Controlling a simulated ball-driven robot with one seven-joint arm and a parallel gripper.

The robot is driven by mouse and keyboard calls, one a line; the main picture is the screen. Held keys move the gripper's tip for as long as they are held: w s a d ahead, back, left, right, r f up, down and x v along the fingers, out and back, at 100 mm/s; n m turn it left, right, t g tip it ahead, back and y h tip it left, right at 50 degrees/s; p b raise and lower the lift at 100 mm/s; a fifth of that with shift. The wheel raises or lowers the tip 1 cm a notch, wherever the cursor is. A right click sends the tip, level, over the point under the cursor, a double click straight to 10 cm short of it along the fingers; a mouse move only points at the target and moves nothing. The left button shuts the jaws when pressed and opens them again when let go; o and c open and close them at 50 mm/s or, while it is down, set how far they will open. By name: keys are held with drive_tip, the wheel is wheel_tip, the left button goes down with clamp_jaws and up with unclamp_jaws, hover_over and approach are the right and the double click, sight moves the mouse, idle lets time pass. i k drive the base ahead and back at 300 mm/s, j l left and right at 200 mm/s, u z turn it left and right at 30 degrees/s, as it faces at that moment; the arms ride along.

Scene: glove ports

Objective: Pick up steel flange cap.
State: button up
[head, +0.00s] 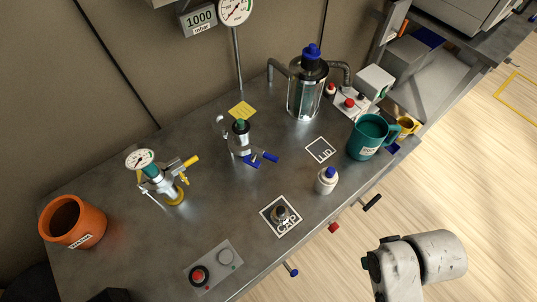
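White links of my own arm show at the lower right, off the bench's front edge and apart from the cap. My gripper's fingers do not show.
A teal mug (371,136), an orange pot (72,222) and valve fittings (240,140) stand elsewhere. Handles (372,203) stick out at the front edge.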

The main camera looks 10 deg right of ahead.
sight(280, 214)
drive_tip(key=k+l+u, duration=0.3)
drive_tip(key=u, duration=0.15)
drive_tip(key=l+u, duration=0.15)
drive_tip(key=u, duration=1.2)
drive_tip(key=k+l+u, duration=0.1)
drive_tip(key=l, duration=0.25)
drive_tip(key=k+l+u, duration=0.1)
drive_tip(key=k+l, duration=0.2)
